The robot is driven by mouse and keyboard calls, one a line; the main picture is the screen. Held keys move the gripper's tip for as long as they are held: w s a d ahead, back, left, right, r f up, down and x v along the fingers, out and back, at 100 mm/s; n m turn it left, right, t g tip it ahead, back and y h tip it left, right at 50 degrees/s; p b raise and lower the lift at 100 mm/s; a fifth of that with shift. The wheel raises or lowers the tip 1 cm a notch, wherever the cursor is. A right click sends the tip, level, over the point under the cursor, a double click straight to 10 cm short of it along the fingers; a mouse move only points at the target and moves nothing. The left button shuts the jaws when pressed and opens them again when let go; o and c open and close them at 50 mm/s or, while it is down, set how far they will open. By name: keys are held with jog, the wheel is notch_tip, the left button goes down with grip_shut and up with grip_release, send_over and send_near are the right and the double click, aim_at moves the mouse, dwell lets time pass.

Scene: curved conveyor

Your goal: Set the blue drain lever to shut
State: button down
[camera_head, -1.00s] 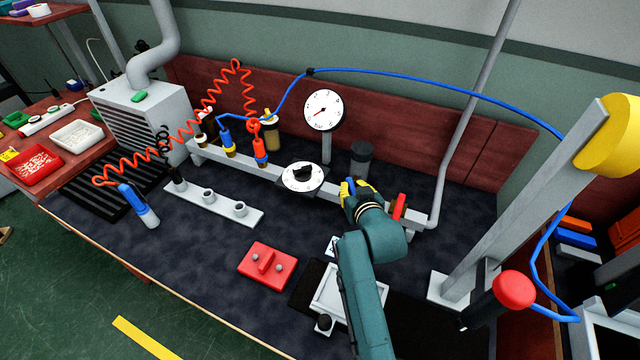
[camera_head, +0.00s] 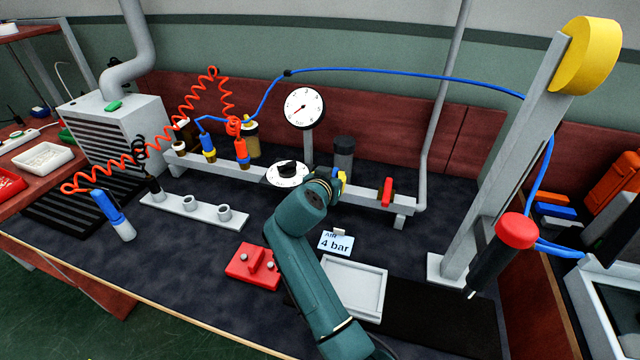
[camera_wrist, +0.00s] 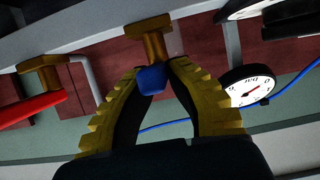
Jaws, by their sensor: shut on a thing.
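The blue drain lever (camera_wrist: 152,79) shows in the wrist view as a short blue end below a brass valve fitting (camera_wrist: 149,38) on the grey rail. My gripper (camera_wrist: 158,66) has its yellow ribbed fingers closed in on the lever from both sides. In the head view my gripper (camera_head: 341,178) is at the front of the rail, right of the round black-knobbed dial (camera_head: 288,172). My wrist hides most of the lever there, so its angle is hard to tell.
A red lever (camera_head: 387,191) stands on the rail to the right, also in the wrist view (camera_wrist: 30,108). A pressure gauge (camera_head: 304,107) rises behind the rail. A "4 bar" card (camera_head: 336,243), a grey tray (camera_head: 378,289) and a red block (camera_head: 250,272) lie in front.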

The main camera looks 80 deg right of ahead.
jog(key=shift+f, duration=0.3)
jog(key=c, duration=1)
grip_release()
jog(key=shift+r, duration=0.15)
jog(key=shift+r, duration=0.1)
jog(key=shift+a+r, duration=0.1)
jog(key=shift+a, duration=0.1)
jog(key=v, duration=1.1)
jog(key=shift+a, duration=0.25)
jog(key=shift+w+r, duration=0.1)
jog(key=shift+w, duration=0.1)
